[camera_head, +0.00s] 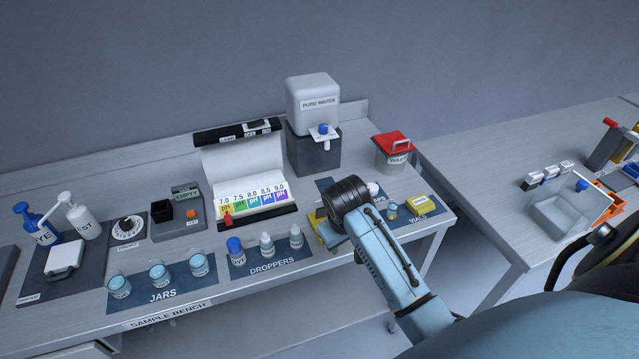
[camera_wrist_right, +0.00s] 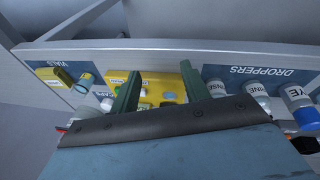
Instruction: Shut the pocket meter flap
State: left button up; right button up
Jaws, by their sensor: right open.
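In the head view my right wrist (camera_head: 347,196) hides the fingers. My left gripper is not in view.
Dropper bottles (camera_head: 267,244) stand left of the device, with jars (camera_head: 158,276) further left. A small yellow box (camera_head: 421,205) and a vial (camera_head: 392,210) are to the right. Behind are the pH chart (camera_head: 252,195), a red-lidded tub (camera_head: 392,152) and the water dispenser (camera_head: 313,105).

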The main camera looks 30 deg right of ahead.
jog(key=w+d+r+m+g+y, duration=0.2)
jog(key=w+d+r, duration=0.1)
jog(key=w+r, duration=1.15)
jog(key=f, duration=1.3)
jog(key=shift+w+f, duration=0.3)
jog(key=shift+f, duration=0.1)
